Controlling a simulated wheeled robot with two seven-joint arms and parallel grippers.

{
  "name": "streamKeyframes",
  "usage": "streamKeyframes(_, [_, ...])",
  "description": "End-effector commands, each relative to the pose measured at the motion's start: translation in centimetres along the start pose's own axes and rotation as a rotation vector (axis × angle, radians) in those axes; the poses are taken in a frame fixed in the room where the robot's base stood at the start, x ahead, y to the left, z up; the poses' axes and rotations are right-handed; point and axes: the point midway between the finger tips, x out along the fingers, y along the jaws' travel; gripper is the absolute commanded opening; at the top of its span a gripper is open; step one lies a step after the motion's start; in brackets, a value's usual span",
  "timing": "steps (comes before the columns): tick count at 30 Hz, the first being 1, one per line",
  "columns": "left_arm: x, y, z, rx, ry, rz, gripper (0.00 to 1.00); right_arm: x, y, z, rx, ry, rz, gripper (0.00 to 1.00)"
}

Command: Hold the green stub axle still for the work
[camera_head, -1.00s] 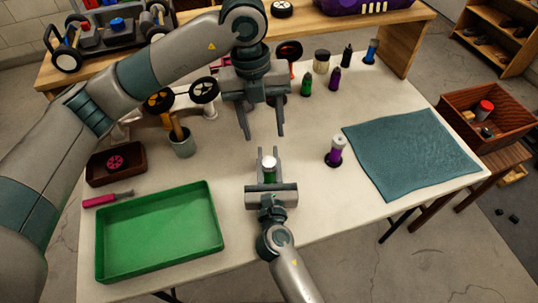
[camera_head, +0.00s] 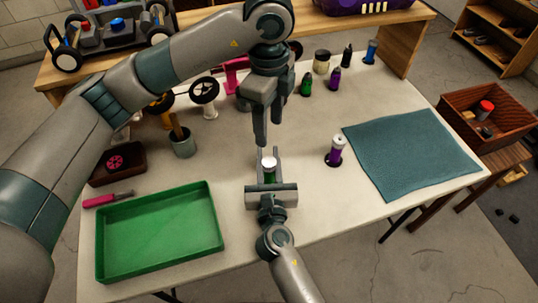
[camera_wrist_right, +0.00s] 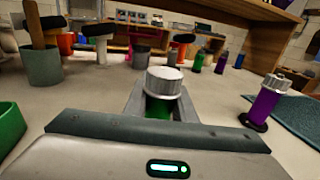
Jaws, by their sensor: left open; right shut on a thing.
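The green stub axle (camera_head: 270,177) stands upright on the table with a silver-white cap on top. My right gripper (camera_head: 270,162) is shut on it from the near side. In the right wrist view the green stub axle (camera_wrist_right: 160,108) shows its ribbed cap between the two fingers, and its lower part is hidden by the gripper body. My left gripper (camera_head: 260,135) hangs just behind and above the axle, fingers pointing down, seen almost edge-on. It is open and holds nothing visible. Its fingertips look apart from the cap.
A purple stub axle (camera_head: 336,150) stands right of my right gripper, beside a teal mat (camera_head: 415,150). A green tray (camera_head: 160,240) lies at the left, near a grey cup (camera_head: 183,146) and a pink-handled tool (camera_head: 105,199). Several bottles stand at the back.

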Motion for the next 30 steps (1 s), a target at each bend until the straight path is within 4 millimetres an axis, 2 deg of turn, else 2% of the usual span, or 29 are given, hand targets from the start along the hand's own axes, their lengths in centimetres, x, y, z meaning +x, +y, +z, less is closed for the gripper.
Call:
streamKeyframes(11, [0.1, 0.0, 0.0, -0.001, 0.0, 0.0, 0.47, 0.0, 0.0, -0.1, 0.0, 0.001, 0.0, 0.0])
streamKeyframes(16, [0.9, 0.0, 0.0, -0.001, 0.0, 0.001, 0.47, 0.0, 0.0, -0.1, 0.0, 0.001, 0.0, 0.0])
streamKeyframes(23, [3.7, 0.1, 0.0, 0.0, 0.001, 0.003, 0.47, 0.0, 0.0, -0.1, 0.0, 0.001, 0.0, 0.0])
streamKeyframes(30, [7.7, 0.1, 0.0, 0.0, 0.0, 0.004, 0.47, 0.0, 0.0, -0.1, 0.0, 0.001, 0.0, 0.0])
